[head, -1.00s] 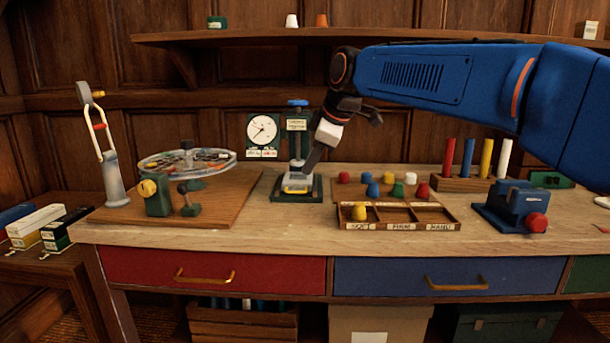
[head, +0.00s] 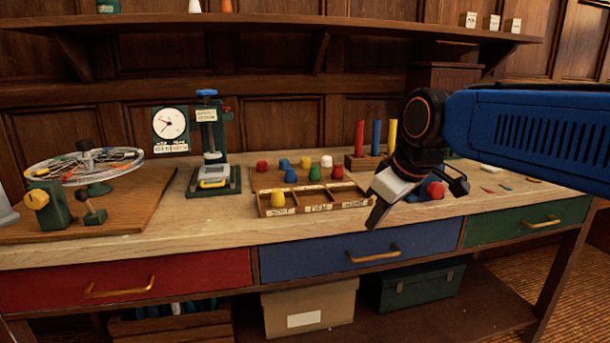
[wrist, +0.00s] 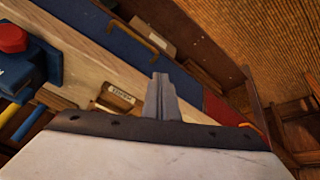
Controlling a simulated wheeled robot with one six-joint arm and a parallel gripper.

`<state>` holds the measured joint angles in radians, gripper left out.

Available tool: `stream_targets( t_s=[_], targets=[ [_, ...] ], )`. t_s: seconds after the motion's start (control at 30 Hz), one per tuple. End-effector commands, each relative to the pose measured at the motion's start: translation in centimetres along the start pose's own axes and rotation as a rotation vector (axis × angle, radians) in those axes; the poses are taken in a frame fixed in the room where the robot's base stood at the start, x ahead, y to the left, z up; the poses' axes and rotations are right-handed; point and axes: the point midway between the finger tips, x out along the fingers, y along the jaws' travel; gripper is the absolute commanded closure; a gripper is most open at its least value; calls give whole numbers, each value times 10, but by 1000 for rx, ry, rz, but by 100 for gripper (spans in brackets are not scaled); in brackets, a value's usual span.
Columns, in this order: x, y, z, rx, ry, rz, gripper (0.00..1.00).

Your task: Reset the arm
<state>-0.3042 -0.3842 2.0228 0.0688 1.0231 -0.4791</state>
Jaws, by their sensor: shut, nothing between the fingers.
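My gripper (head: 378,214) is shut and empty, at the end of my blue arm. In the head view it hangs in front of the right end of the sorting tray, near the bench's front edge, with its fingers pointing down. In the wrist view the closed fingers (wrist: 160,97) stand together over the bench edge. Part of the blue device with a red knob (head: 436,189) is hidden behind my gripper; it also shows at the upper left of the wrist view (wrist: 14,68).
The wooden tray (head: 318,209) has compartments, with a yellow peg (head: 278,198) in the left one. Several coloured pegs stand behind. The press with a dial (head: 212,178) is left of it. A shelf (head: 320,25) runs above. Drawers (head: 358,255) line the bench front.

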Motion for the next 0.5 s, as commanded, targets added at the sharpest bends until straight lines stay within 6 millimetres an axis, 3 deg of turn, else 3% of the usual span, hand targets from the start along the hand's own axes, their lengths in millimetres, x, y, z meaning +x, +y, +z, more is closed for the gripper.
stream_targets(
  t_s=[0.03,0.3,0.5],
  targets=[
    [0,2,28,59,-11,16,100],
    [14,-9,160,380,-61,92,100],
    [33,-29,241,589,-87,143,100]
  ],
)
